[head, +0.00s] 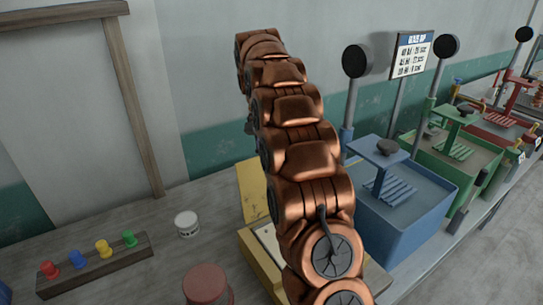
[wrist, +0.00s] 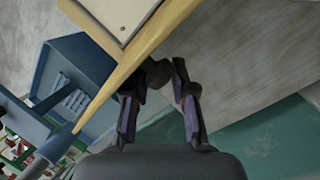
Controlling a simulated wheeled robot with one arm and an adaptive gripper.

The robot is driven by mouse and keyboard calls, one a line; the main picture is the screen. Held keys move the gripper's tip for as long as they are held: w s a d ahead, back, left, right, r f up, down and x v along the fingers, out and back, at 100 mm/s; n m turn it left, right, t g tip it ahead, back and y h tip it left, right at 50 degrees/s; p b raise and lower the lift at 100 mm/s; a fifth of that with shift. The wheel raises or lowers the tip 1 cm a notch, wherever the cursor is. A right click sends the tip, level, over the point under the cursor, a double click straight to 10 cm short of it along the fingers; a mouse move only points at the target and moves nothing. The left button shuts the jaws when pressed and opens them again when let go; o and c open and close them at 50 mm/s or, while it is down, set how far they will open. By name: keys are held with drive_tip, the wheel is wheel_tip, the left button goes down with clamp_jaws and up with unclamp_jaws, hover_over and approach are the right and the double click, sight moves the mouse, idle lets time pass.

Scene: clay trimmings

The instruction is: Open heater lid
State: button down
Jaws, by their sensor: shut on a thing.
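The heater is a yellow box with a cream plate on top (head: 262,242), mostly hidden behind my arm in the head view. A yellow panel, seemingly its lid (head: 250,186), stands raised at the back of the box; my arm covers much of it. In the wrist view a yellow frame edge (wrist: 165,27) with a cream panel crosses the upper left. My gripper (wrist: 160,78) is at this edge, its fingers closed around a dark rounded piece, seemingly the lid's knob (wrist: 157,72). In the head view the gripper is hidden behind the arm.
A blue tank (head: 400,230) stands right of the heater, with green (head: 470,160) and red (head: 490,125) stations beyond. A white jar (head: 187,223), a red round object (head: 205,284) and a rack of coloured pegs (head: 95,267) are left. The bench behind the jar looks clear.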

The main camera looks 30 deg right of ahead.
drive_tip(key=shift+w+a, duration=0.1)
drive_tip(key=shift+a, duration=0.25)
drive_tip(key=c, duration=1.1)
unclamp_jaws()
drive_tip(key=shift+a, duration=0.2)
drive_tip(key=shift+c, duration=0.2)
drive_tip(key=o, duration=0.3)
drive_tip(key=shift+d, duration=0.1)
drive_tip(key=shift+d+r, duration=0.1)
drive_tip(key=shift+d, duration=0.1)
